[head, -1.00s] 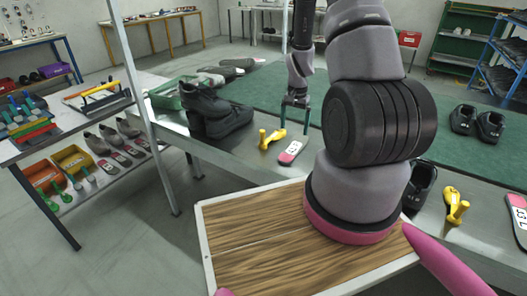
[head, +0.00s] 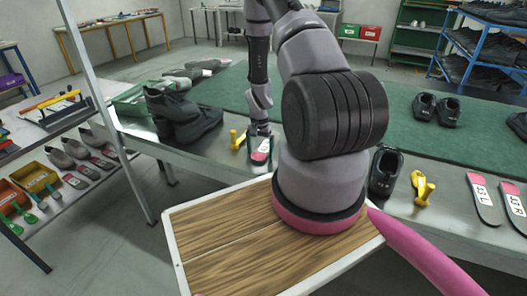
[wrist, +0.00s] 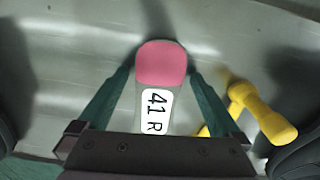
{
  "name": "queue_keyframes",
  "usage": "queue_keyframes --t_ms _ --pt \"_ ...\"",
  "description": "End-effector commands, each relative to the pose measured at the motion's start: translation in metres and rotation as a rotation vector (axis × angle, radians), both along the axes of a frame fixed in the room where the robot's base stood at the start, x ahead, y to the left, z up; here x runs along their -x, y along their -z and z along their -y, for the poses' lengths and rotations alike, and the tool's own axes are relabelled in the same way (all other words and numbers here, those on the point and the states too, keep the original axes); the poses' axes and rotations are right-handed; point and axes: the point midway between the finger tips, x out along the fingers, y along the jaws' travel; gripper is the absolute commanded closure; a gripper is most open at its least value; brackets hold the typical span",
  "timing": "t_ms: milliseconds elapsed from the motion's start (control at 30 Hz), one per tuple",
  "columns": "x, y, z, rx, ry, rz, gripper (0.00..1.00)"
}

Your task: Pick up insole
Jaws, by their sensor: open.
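My gripper is open, with one green finger on each side of the insole in the wrist view (wrist: 161,78). The fingers look close to its edges; I cannot tell whether they touch it. The insole's lower end is hidden behind the gripper body.
A yellow tool (wrist: 262,112) lies right of the insole in the wrist view, close to the right finger. Black boots (head: 180,115) stand on the bench to the left in the head view. A black shoe (head: 385,170), another yellow tool (head: 422,188) and labelled insoles (head: 485,198) are to the right.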

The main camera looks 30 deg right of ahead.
Motion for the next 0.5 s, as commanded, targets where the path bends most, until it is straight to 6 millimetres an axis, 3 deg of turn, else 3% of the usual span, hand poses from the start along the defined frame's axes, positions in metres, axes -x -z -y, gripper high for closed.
queue_keyframes --t_ms 233,267,433,500 --pt "-0.0001 0.0022 -0.0001 0.000 0.000 0.000 0.00" --pt "-0.0001 0.0021 -0.0001 0.000 0.000 0.000 0.08" --pt "-0.0001 0.0020 -0.0001 0.000 0.000 0.000 0.73" --pt "-0.0001 0.0019 -0.0001 0.000 0.000 0.000 0.79"
